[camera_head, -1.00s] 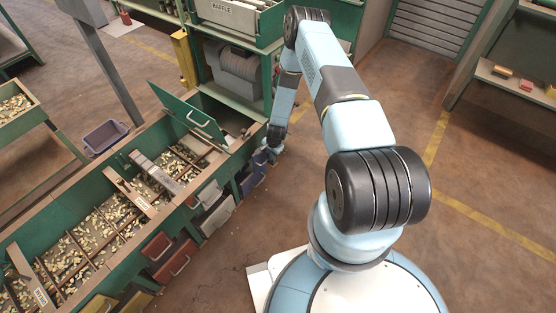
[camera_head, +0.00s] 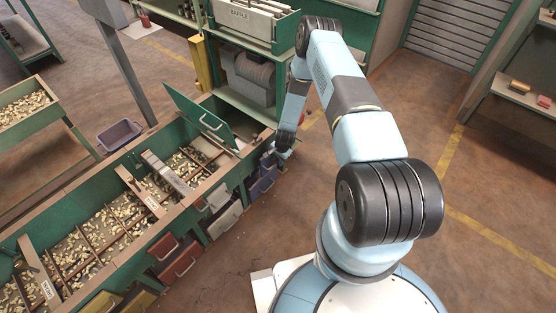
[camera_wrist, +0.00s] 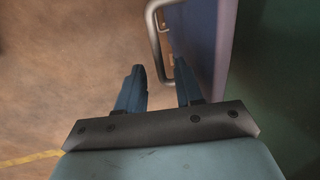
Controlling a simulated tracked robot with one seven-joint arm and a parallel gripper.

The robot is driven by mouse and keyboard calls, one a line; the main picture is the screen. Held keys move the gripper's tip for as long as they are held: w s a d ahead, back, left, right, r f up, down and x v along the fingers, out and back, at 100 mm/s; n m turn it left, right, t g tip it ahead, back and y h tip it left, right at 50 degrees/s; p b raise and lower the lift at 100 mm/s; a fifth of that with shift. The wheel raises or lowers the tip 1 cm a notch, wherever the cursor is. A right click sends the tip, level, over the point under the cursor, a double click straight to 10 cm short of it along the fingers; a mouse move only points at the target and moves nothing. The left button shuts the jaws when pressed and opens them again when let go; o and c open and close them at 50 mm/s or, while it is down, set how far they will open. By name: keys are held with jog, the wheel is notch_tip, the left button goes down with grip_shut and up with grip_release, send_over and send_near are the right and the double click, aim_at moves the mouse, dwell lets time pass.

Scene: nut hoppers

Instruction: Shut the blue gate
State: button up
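The blue gate (camera_head: 263,182) is at the far end of the row of gates along the hopper's front. In the wrist view it is a blue-violet panel (camera_wrist: 197,45) beside a dark green wall, with a pale metal handle (camera_wrist: 153,35) on its left side. My gripper (camera_head: 280,155) is close to the top of this gate in the head view and partly covers it. In the wrist view my gripper (camera_wrist: 160,82) has its two blue fingers apart, with the near end of the handle around the gap between the tips. Contact cannot be made out.
White gates (camera_head: 222,220), red gates (camera_head: 165,247) and yellow gates (camera_head: 103,303) line the same front. A green lid (camera_head: 198,115) stands raised over the hopper's far end. A green machine frame (camera_head: 243,112) stands behind my gripper. Floor right of the gates is clear.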

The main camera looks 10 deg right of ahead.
notch_tip(320, 180, up, 13)
jog(key=s+d, duration=0.1)
jog(key=s, duration=0.1)
jog(key=shift+d+r, duration=0.2)
jog(key=shift+d, duration=0.1)
jog(key=shift+c, duration=0.2)
jog(key=shift+s+d+f, duration=0.1)
jog(key=shift+s, duration=0.05)
jog(key=shift+c, duration=0.8)
jog(key=s+d+f, duration=0.1)
jog(key=s, duration=0.1)
jog(key=s+d+f+t+y, duration=0.1)
jog(key=s+f, duration=0.1)
jog(key=s+d+f+y, duration=0.1)
jog(key=s+f, duration=0.1)
jog(key=shift+d+f+n, duration=0.2)
jog(key=shift+d+n, duration=0.05)
jog(key=shift+n, duration=0.05)
grip_shut()
jog(key=w+a+f+t+y, duration=0.2)
jog(key=w+a+f+t, duration=0.2)
jog(key=w+a, duration=0.3)
jog(key=shift+w+a+f+t, duration=0.2)
jog(key=shift+w+t, duration=0.2)
jog(key=shift+w, duration=0.3)
